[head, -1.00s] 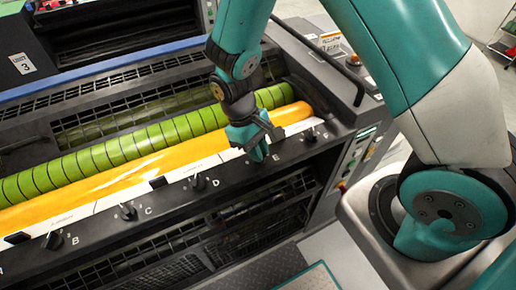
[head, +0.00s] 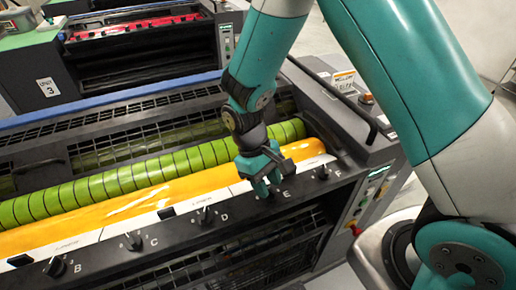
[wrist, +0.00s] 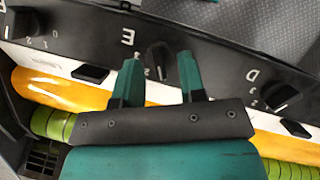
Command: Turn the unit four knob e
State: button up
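The E knob (wrist: 158,58) is a black knob on the dark panel, beside the white letter E. In the wrist view it lies between the two fingertips of my gripper (wrist: 159,68), with visible gaps on both sides. The fingers are teal and open. In the head view my gripper (head: 263,186) points down at the panel just left of the letter E, and it hides most of the E knob. I cannot tell how deep the fingertips reach around the knob.
Neighbouring knobs D (head: 205,215), C (head: 132,241) and F (head: 322,172) sit along the same panel (head: 180,240). Behind it run a yellow ink roller (head: 130,203) and a green segmented roller (head: 110,184). A unit marked 3 (head: 47,87) stands farther back.

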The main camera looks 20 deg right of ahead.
jog(key=b+v, duration=0.2)
jog(key=v, duration=1.4)
jog(key=shift+d+r, duration=0.15)
jog(key=shift+d, duration=0.05)
jog(key=shift+s, duration=0.15)
